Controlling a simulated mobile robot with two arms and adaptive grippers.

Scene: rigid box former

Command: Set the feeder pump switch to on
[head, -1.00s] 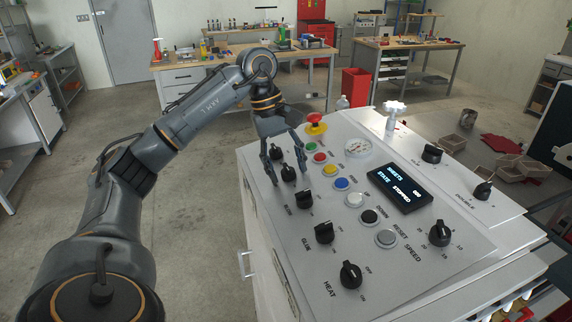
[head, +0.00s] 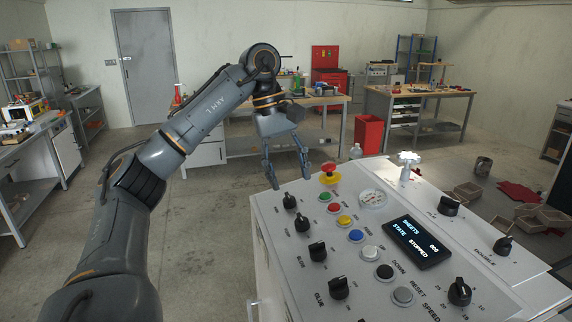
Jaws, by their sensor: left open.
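The sloped white control panel (head: 285,270) stands in front of me with a column of black rotary switches on its left side. The farthest switch (head: 290,201) is nearest my gripper; below it come a second (head: 301,222), a third (head: 317,251) and a fourth (head: 339,288). The labels are too small to tell which one is the feeder pump switch, and its setting is not readable. My left gripper (head: 291,182) is open and empty, fingers pointing down, at the panel's far left edge, apart from the switches. My right gripper is not in view.
Beside the switches are coloured buttons, a red mushroom button (head: 331,171), a round gauge (head: 372,198) and a display (head: 418,242) reading STOPPED. A speed knob (head: 459,291) sits at right. The floor left of the panel is clear.

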